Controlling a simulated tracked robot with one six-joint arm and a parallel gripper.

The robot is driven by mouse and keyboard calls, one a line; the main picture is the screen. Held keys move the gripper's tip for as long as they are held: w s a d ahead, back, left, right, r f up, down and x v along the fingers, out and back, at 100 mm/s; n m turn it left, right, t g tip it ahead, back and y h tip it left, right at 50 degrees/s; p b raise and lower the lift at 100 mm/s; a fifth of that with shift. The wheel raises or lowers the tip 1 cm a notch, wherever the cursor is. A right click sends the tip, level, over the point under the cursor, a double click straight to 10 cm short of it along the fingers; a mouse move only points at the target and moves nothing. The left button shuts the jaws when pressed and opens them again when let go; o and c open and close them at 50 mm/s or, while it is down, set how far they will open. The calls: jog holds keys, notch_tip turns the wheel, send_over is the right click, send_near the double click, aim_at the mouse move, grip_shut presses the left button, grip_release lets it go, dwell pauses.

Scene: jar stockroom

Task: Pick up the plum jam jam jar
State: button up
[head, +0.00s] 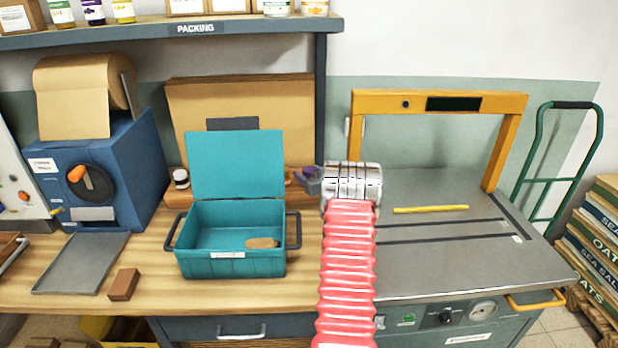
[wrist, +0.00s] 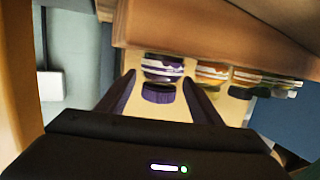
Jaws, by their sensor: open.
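In the wrist view a jar with a dark purple lid and a purple-and-white label (wrist: 160,70) appears between my fingertips; its colour fits plum jam, but its print is unreadable. My gripper (wrist: 160,80) is open, one finger on each side of this jar in the picture. I cannot tell whether the fingers touch it. In the head view my gripper (head: 309,179) is at the back of the bench, right of the teal box's raised lid, partly hidden by my arm. I cannot make out the purple-lidded jar there.
The open teal box (head: 230,240) stands in front of the rack. The shelf (head: 150,34) overhead holds more jars.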

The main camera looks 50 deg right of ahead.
dwell(0.6)
jog(key=c, duration=1.3)
